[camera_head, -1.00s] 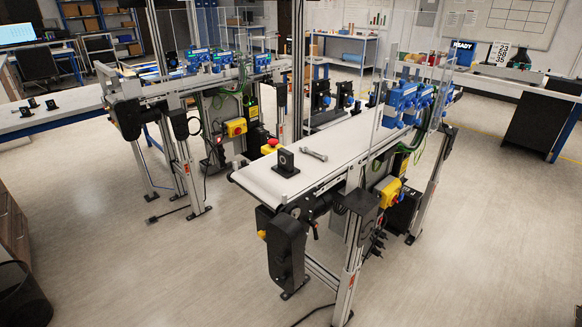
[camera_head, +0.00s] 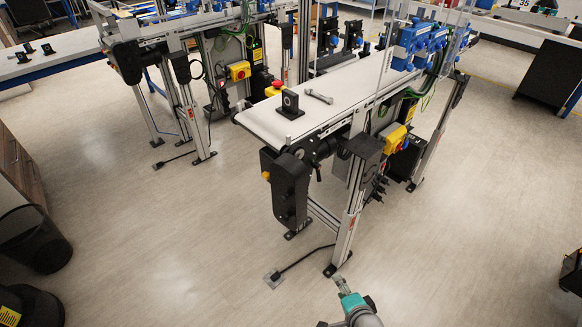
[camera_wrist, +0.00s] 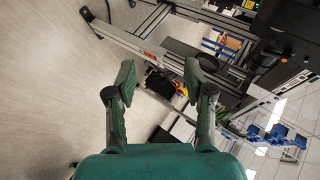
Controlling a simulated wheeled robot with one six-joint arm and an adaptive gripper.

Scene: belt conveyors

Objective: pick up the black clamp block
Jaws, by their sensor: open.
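The black clamp block (camera_head: 290,103) stands upright on the near end of the white conveyor belt (camera_head: 262,122) in the head view. It has a round hole in its upright face and a flat base. My gripper (camera_head: 341,283) is low at the bottom of the head view, in front of the conveyor's leg and well apart from the block. In the wrist view my gripper (camera_wrist: 160,85) shows two fingers spread wide with nothing between them. The clamp block cannot be made out in the wrist view.
A grey metal link (camera_head: 319,96) lies on the belt just right of the block. A black motor box (camera_head: 284,187) hangs under the belt's near end. A second conveyor (camera_head: 200,25) stands behind to the left. A black bin (camera_head: 35,238) stands at left; floor between is clear.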

